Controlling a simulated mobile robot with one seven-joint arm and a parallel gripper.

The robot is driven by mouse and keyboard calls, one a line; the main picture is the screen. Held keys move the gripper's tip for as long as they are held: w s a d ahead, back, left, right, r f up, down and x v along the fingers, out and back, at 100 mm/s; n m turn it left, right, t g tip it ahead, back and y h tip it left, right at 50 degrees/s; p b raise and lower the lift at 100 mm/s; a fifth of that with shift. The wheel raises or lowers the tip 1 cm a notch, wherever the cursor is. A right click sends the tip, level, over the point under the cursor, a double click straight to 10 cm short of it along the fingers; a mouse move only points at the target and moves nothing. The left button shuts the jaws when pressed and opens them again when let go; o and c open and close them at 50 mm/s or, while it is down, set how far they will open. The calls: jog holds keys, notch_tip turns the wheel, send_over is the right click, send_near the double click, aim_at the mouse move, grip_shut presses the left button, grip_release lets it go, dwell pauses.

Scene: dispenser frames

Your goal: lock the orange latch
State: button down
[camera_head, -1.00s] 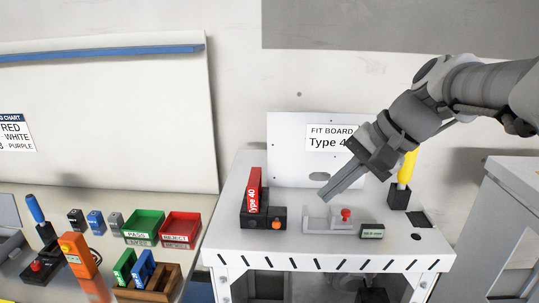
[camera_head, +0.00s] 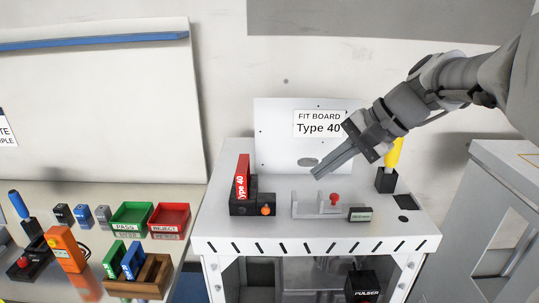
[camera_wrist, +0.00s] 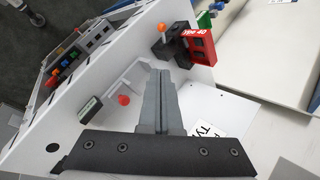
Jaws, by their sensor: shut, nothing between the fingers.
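The orange latch knob (camera_head: 265,210) is on the front of a black block (camera_head: 243,208) on the white bench, with a red "Type 40" piece standing upright in the block. In the wrist view the orange knob (camera_wrist: 162,27) is near the top, beside the red piece (camera_wrist: 203,46). Whether the latch is locked I cannot tell. My gripper (camera_head: 316,174) is shut and empty, to the right of the block and above the grey fixture. Its closed fingers (camera_wrist: 158,68) point toward the bench in the wrist view, apart from the latch.
A grey fixture (camera_head: 308,208) with a red ball knob (camera_head: 334,198) stands right of the block, with a small dark display box (camera_head: 360,214) beside it. A yellow-handled tool (camera_head: 394,153) stands in a black holder. The fit board (camera_head: 275,135) rises behind.

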aim_at(266, 209)
jog(key=x, duration=0.7)
jog(key=shift+a+f, duration=0.15)
jog(key=shift+f, duration=0.1)
jog(key=shift+s+a+f+p, duration=0.1)
jog(key=shift+s+a+f, duration=0.15)
jog(key=shift+a, duration=0.3)
jog(key=shift+s+a+f+p, duration=0.1)
jog(key=shift+s+a+f, duration=0.1)
jog(key=shift+a+f, duration=0.25)
jog(key=shift+s+a+f+p, duration=0.1)
jog(key=shift+s+a+f, duration=0.1)
jog(key=shift+a, duration=0.5)
jog(key=shift+f+b, duration=0.25)
jog(key=shift+b, duration=0.4)
jog(key=shift+s+r, duration=0.1)
